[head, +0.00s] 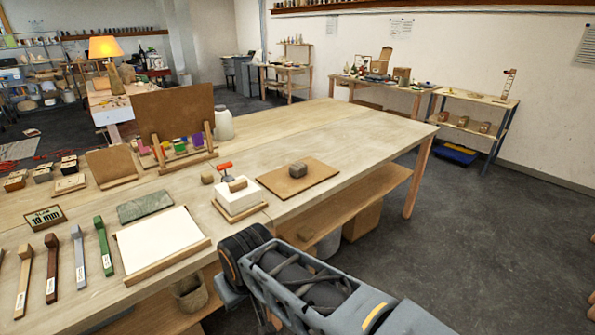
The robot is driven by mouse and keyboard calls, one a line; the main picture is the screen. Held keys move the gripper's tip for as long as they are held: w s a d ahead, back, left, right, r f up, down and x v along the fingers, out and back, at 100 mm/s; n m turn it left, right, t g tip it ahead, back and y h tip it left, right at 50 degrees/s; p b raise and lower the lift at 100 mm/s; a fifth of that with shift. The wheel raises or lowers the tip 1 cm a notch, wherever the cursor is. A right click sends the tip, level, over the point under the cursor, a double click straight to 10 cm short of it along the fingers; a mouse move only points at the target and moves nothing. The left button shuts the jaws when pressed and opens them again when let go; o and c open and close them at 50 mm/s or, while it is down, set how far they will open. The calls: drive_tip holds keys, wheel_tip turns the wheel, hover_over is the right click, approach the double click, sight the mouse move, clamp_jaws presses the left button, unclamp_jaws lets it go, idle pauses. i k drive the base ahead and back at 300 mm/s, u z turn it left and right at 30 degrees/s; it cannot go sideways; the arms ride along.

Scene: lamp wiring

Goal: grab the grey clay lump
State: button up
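The grey clay lump (298,169) is a small, rounded block. It sits on a flat brown board (318,184) near the right part of the long wooden table. My arm shows at the bottom centre, in front of the table edge, well short of the lump. My gripper itself is not visible, so its fingers cannot be seen. Nothing touches the lump.
A white block (238,199) with a beige lump and red-handled tool by it stands left of the board. The table's far right is clear.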

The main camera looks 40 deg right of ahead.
sight(299, 169)
drive_tip(key=u, duration=3.7)
drive_tip(key=k, duration=2.4)
drive_tip(key=z, duration=1.9)
drive_tip(key=i, duration=0.5)
